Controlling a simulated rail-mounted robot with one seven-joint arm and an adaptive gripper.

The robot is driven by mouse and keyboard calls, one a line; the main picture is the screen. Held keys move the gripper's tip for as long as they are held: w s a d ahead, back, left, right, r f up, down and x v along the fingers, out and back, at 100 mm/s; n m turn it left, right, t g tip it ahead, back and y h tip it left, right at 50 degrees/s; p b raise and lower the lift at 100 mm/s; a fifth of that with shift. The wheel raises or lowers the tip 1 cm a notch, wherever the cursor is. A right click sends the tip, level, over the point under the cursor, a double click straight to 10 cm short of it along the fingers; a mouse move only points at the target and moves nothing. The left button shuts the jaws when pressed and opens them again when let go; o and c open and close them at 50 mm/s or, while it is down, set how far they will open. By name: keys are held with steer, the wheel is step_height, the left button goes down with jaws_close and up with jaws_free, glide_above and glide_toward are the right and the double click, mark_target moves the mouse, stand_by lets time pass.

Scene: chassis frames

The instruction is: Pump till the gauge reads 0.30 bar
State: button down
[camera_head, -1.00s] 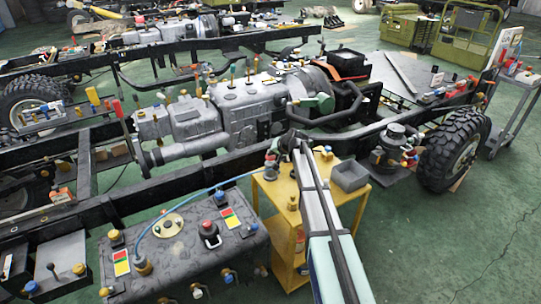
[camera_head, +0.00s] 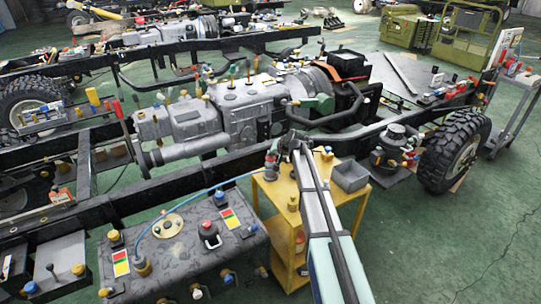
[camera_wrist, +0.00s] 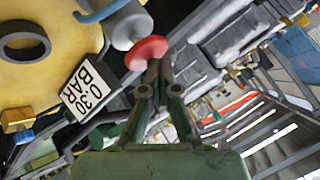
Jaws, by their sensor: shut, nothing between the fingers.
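In the wrist view a red round knob (camera_wrist: 146,53) sits at the end of a grey cylinder (camera_wrist: 116,24), which I take to be the pump. My gripper (camera_wrist: 153,68) is shut and empty, its fingertips at the knob's lower edge; I cannot tell whether they touch. In the head view my gripper (camera_head: 288,146) is above the yellow cart (camera_head: 268,190), beside the small grey pump (camera_head: 271,161). A blue hose (camera_head: 207,189) runs to the dark tank (camera_head: 190,245). No gauge reading is legible.
A grey open bin (camera_head: 350,177) stands on the cart's right side. The chassis rail (camera_head: 225,165) passes close behind the cart. Several caps and valves stand on the tank. The green floor (camera_head: 440,250) at right is clear.

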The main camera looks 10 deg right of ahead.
steer(key=shift+r+p, duration=0.4)
steer(key=shift+r, duration=1.1)
steer(key=shift+r+p, duration=0.9)
steer(key=shift+r, duration=1.6)
steer(key=s+f+n+g+h, duration=0.1)
steer(key=s+f+g, duration=0.4)
steer(key=s+f, duration=0.8)
steer(key=s+f+n+g+h, duration=0.1)
steer(key=s+f+g, duration=0.4)
steer(key=s+f, duration=0.9)
steer(key=s+f+n+g+h, duration=0.1)
steer(key=s+f+g, duration=0.4)
steer(key=s, duration=4.2)
step_height(320, 180, down, 9)
steer(key=shift+s+a+n+h, duration=0.2)
steer(key=shift+n+h, duration=0.2)
steer(key=shift+h, duration=0.1)
